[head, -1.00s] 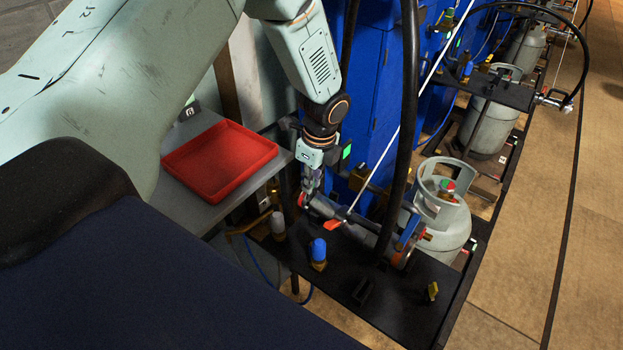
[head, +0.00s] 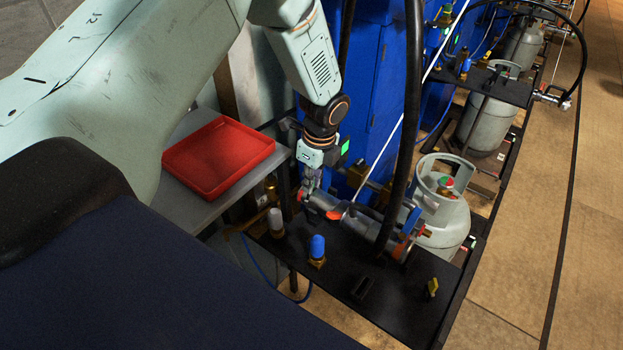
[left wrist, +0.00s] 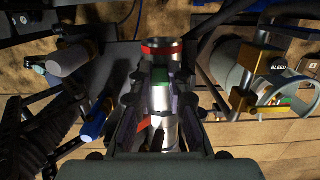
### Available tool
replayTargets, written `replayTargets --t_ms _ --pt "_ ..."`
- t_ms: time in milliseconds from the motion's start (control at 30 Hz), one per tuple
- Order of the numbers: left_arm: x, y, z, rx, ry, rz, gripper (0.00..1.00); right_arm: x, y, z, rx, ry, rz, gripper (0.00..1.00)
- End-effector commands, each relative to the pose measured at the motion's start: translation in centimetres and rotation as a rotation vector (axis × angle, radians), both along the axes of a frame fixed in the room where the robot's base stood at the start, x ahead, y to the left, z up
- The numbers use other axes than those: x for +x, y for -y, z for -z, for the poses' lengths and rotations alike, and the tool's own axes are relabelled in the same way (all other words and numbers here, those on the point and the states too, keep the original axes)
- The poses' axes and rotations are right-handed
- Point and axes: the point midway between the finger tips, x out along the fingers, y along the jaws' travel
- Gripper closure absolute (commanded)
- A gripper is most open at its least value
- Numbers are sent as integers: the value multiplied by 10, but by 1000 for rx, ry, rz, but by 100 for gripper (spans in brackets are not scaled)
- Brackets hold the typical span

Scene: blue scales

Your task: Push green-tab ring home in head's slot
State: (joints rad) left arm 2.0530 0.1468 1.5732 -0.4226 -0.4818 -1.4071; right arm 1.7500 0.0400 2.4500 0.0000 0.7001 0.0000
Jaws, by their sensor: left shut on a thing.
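A grey cylindrical filling head (head: 360,222) lies across the black shelf, with an orange lever (head: 333,215) on its side. My left gripper (head: 311,188) points down at the head's left end and is shut there. In the left wrist view, my left gripper (left wrist: 160,100) has its fingers on both sides of a shiny metal body. A green tab (left wrist: 159,74) shows between the fingertips, and a red band (left wrist: 161,47) lies just beyond. The fingers hide most of the ring and its slot, so I cannot tell how deep it sits. My right gripper is out of view.
The black shelf (head: 390,300) carries a blue-capped valve (head: 317,250) and a white-capped one (head: 276,222). A red tray (head: 218,158) is on the grey table. A gas cylinder (head: 445,220) stands behind the head. A thick black hose (head: 408,130) hangs close to it.

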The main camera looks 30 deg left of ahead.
Motion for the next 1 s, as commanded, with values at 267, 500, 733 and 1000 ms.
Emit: replayTargets --t_ms 267,500,733,1000 --pt "2 0 7 0 -1 1 97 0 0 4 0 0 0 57" --pt "4 0 11 0 -1 2 97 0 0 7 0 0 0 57" --pt "3 0 14 0 -5 1 74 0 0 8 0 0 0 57" --pt "4 0 13 0 -3 1 57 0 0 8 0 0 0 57"
